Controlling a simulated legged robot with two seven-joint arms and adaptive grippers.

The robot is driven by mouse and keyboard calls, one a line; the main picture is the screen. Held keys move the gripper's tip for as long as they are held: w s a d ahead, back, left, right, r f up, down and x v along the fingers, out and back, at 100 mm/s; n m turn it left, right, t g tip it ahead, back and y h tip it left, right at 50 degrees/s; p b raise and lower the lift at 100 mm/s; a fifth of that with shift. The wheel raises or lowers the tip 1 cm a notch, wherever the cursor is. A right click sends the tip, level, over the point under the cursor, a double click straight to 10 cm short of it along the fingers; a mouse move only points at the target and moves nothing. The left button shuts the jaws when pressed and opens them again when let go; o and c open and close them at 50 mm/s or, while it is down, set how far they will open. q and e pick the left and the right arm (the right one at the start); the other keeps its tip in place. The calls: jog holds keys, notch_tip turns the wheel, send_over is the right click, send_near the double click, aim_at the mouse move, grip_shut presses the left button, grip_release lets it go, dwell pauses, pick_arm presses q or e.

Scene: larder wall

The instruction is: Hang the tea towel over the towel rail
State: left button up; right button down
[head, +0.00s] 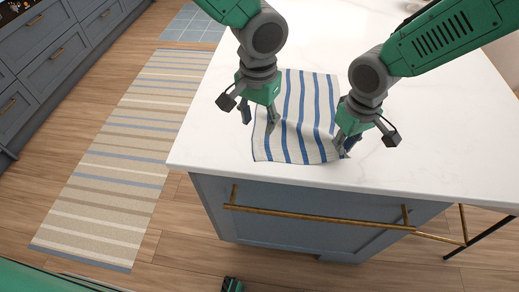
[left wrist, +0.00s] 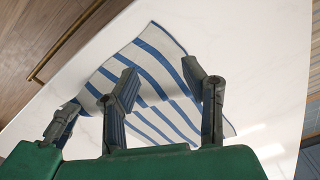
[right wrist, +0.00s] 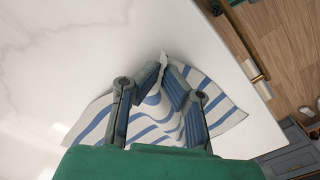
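The tea towel (head: 303,100), white with blue stripes, lies mostly flat on the white worktop near its front edge. It also shows in the left wrist view (left wrist: 158,62) and the right wrist view (right wrist: 148,122). My left gripper (head: 258,116) is over the towel's left part, its fingers apart with no cloth pinched between them. My right gripper (head: 343,144) is at the towel's front right corner. In the right wrist view its fingertips close on a raised fold of cloth. The brass towel rail (head: 315,217) runs empty along the island's front, below the worktop edge.
The worktop (head: 440,165) is clear around the towel. The blue-grey island front (head: 290,235) is behind the rail. A striped rug (head: 125,155) lies on the wooden floor at left, beside drawers (head: 45,55). A dark angled bar (head: 480,238) shows at the right.

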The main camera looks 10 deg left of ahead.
aim_at(258, 152)
pick_arm(q)
jog(key=f, duration=0.8)
jog(key=shift+a, duration=0.25)
jog(key=shift+d+f, duration=0.15)
jog(key=shift+f, duration=0.7)
grip_shut()
jog(key=shift+r, duration=2.5)
